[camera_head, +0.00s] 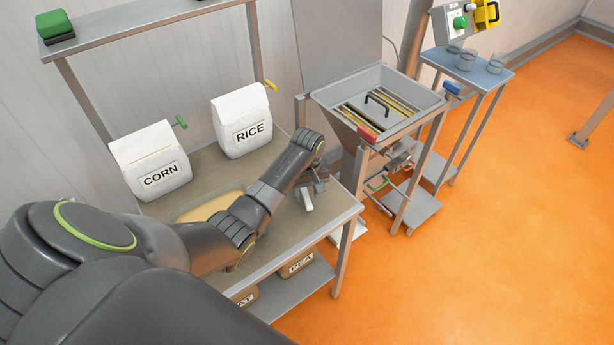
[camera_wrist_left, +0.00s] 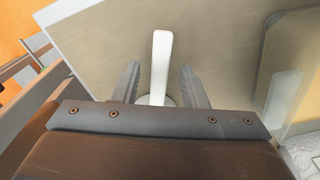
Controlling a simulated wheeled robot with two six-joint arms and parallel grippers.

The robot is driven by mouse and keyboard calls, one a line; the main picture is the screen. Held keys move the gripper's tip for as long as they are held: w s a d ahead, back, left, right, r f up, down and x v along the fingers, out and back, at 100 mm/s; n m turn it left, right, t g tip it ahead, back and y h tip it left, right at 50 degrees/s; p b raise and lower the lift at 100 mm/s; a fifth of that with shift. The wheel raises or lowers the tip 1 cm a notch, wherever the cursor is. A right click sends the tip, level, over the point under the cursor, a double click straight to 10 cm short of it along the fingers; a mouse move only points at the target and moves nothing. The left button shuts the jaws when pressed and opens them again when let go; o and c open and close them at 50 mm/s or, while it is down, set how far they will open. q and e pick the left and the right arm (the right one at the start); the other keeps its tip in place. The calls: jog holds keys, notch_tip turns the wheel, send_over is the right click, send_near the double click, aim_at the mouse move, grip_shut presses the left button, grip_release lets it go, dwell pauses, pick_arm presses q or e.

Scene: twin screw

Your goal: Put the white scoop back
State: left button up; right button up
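The white scoop (camera_wrist_left: 161,62) shows in the left wrist view, its long handle pointing away from me over the table top. Its near end is rounded and partly hidden behind my gripper's edge. My left gripper (camera_wrist_left: 160,82) is open, with one finger on each side of the scoop and a visible gap on both sides. I cannot tell how high it is above the table. In the head view my left gripper (camera_head: 309,194) is over the right end of the table, and the scoop is not clear there. My right gripper is not in view.
The table (camera_head: 335,205) holds a CORN bag (camera_head: 150,165), a RICE bag (camera_head: 241,122) and a tan-filled tray (camera_head: 205,207), partly behind my arm. Boxes, one labelled PEA (camera_head: 298,264), sit on the shelf below. A metal hopper (camera_head: 378,95) stands to the right.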

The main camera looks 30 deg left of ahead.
pick_arm(q)
notch_tip(320, 180, up, 9)
jog(key=shift+s+d+f, duration=0.1)
jog(key=shift+s+f, duration=0.05)
jog(key=shift+f, duration=0.1)
dwell(0.5)
